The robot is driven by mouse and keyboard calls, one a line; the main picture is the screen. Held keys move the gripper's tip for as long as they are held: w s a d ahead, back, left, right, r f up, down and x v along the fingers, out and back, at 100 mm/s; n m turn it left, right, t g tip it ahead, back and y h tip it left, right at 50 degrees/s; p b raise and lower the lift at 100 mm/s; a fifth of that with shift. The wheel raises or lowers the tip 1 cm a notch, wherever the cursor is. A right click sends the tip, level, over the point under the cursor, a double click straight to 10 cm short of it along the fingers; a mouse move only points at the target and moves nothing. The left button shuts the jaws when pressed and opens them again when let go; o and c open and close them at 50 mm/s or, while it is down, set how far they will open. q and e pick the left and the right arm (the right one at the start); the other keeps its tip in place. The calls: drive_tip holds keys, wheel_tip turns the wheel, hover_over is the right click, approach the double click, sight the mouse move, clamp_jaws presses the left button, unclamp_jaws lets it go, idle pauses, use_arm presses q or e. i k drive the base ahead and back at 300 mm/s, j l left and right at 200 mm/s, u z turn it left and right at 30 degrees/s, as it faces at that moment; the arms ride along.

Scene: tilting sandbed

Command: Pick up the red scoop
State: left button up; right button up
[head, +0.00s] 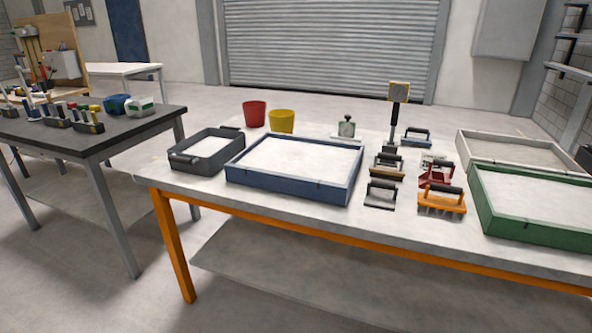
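The red scoop (434,177) lies on the right half of the white-topped table with orange legs (300,210) in the head view. It has a red body and a dark handle. It sits between a pale tool behind it and an orange rake-like tool (441,205) in front, which hides part of it. I cannot tell whether these touch. Neither of my grippers is in view.
Grey tools (380,196) stand left of the scoop. A blue-framed sand tray (290,186) lies further left, a green-framed tray (530,229) to the right. A tall dark post with a yellow-edged head (398,95) rises behind.

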sight(424, 179)
drive_tip(key=i+l+z, duration=0.1)
drive_tip(key=i+z, duration=0.3)
drive_tip(key=i, duration=0.15)
drive_tip(key=i+z, duration=0.35)
drive_tip(key=i, duration=0.2)
drive_tip(key=i+j+z, duration=0.4)
drive_tip(key=i, duration=0.15)
drive_tip(key=l, duration=0.1)
